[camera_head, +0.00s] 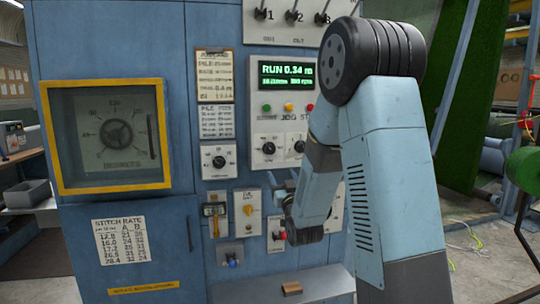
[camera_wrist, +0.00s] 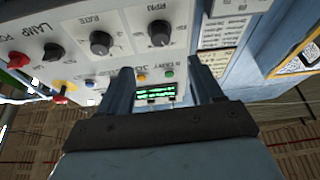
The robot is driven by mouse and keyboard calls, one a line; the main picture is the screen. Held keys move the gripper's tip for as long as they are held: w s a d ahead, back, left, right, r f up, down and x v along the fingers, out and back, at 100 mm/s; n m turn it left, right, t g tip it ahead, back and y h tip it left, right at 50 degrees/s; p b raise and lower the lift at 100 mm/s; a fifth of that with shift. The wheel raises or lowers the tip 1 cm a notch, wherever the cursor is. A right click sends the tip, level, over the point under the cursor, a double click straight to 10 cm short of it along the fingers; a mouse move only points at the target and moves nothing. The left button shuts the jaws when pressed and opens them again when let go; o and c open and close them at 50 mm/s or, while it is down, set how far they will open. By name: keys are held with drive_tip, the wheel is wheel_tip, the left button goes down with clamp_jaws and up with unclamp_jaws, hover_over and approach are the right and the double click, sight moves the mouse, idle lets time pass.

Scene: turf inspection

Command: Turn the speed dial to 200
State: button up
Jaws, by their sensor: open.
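The blue machine panel carries several dark knobs on white plates. In the head view one dial (camera_head: 219,162) sits left of the display and another dial (camera_head: 269,148) sits below it. In the wrist view two black knobs, the left one (camera_wrist: 100,43) under a label like RATE and the right one (camera_wrist: 160,33), stand beyond my fingers. I cannot read which is the speed dial or its setting. My gripper (camera_wrist: 160,74) is open and empty, its two fingers on either side of the green display (camera_wrist: 155,93). In the head view my arm hides part of the panel.
The display also shows in the head view (camera_head: 287,75), reading RUN 0.34. A grey ledge (camera_head: 285,284) juts out below the panel.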

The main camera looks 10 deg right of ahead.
sight(271, 152)
drive_tip(key=x, duration=1.3)
drive_tip(key=shift+w+r, duration=0.15)
drive_tip(key=shift+w, duration=0.05)
drive_tip(key=shift+c, duration=0.5)
drive_tip(key=c, duration=0.9)
drive_tip(key=shift+a, duration=0.2)
drive_tip(key=shift+c, duration=0.3)
drive_tip(key=shift+d, duration=0.15)
